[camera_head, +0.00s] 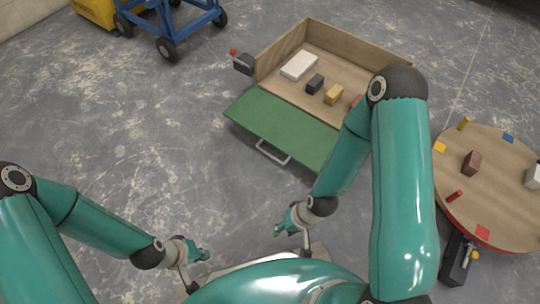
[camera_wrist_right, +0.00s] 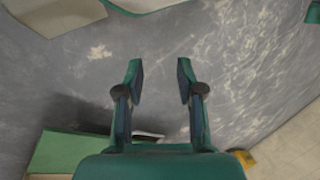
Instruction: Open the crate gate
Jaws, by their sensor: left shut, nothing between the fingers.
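The wooden crate (camera_head: 345,42) stands on the floor at the upper middle of the head view. Its green gate (camera_head: 275,125) is folded down and outward from the crate's front side, and the crate's inside shows over it. A pale handle (camera_head: 272,153) is on the gate's near side. My right arm hides the gate's right end. My right gripper (camera_head: 284,226) is below the gate and apart from it; in the right wrist view it is open and empty (camera_wrist_right: 160,78). A green panel (camera_wrist_right: 62,155), likely the gate, shows there at lower left. My left gripper (camera_head: 201,253) is shut and empty, over bare floor.
A white block (camera_head: 299,65), a black block (camera_head: 315,84) and a yellow block (camera_head: 334,94) lie in the crate. A dark latch-like part with a red tip (camera_head: 243,64) is at its left corner. A round table (camera_head: 500,190) stands right.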

